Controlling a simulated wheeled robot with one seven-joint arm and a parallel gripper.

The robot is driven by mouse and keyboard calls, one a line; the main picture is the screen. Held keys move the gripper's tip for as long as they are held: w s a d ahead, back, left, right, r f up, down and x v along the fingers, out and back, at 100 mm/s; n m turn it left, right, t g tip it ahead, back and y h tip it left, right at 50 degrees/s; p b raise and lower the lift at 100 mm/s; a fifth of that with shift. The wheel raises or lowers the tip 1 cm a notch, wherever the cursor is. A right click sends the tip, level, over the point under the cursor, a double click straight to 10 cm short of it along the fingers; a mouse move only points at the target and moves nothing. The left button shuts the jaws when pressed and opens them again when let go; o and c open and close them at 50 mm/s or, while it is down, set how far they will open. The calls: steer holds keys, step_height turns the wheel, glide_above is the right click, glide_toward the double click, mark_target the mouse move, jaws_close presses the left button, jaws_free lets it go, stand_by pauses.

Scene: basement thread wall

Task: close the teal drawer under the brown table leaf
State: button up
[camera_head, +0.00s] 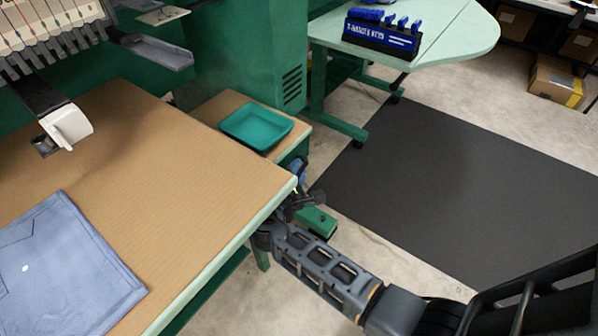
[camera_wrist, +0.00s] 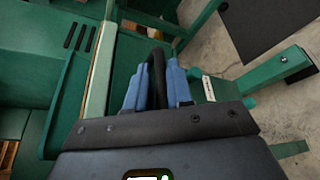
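The brown table leaf (camera_head: 150,170) with a pale green edge fills the left of the head view. My gripper (camera_head: 298,174) is low beside its right corner, pointing away from the camera. In the wrist view its two blue fingers (camera_wrist: 157,82) stand apart, with a dark curved piece between them. I cannot tell whether that piece is a handle or whether the fingers grip it. Green surfaces lie just beyond the fingertips. The teal drawer cannot be made out clearly; the leaf and my arm hide much of the space under it.
A teal tray (camera_head: 244,138) sits on a smaller brown surface behind the gripper. Blue folded cloth (camera_head: 62,268) lies on the leaf. A pale green table (camera_head: 455,38) with a blue-and-black rack (camera_head: 382,40) stands at the back. A dark mat (camera_head: 470,185) covers open floor to the right.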

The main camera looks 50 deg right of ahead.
steer(key=shift+w+a+r, duration=0.1)
steer(key=v, duration=0.7)
steer(key=shift+s+a, duration=0.2)
steer(key=shift+a, duration=0.1)
stand_by(0.3)
steer(key=s+a+f+t+y+p, duration=0.1)
steer(key=s+a+f+y, duration=0.2)
steer(key=s, duration=0.3)
steer(key=s+a+f+t+y+p, duration=0.1)
steer(key=s+a+f+y, duration=0.25)
steer(key=s, duration=0.25)
steer(key=s+a+r+m+t+y, duration=0.1)
steer(key=s+a+r+m+y, duration=0.3)
steer(key=s, duration=0.3)
steer(key=s+a+r+m+t+y+p, duration=0.1)
steer(key=s+r, duration=0.5)
steer(key=r, duration=0.6)
steer(key=s+a+r+m+t+y+p, duration=0.1)
steer(key=s+r+m+t, duration=0.4)
steer(key=r, duration=0.8)
steer(key=shift+s+a+m+y+p, duration=0.4)
steer(key=shift+a+y, duration=0.15)
steer(key=shift+y, duration=0.3)
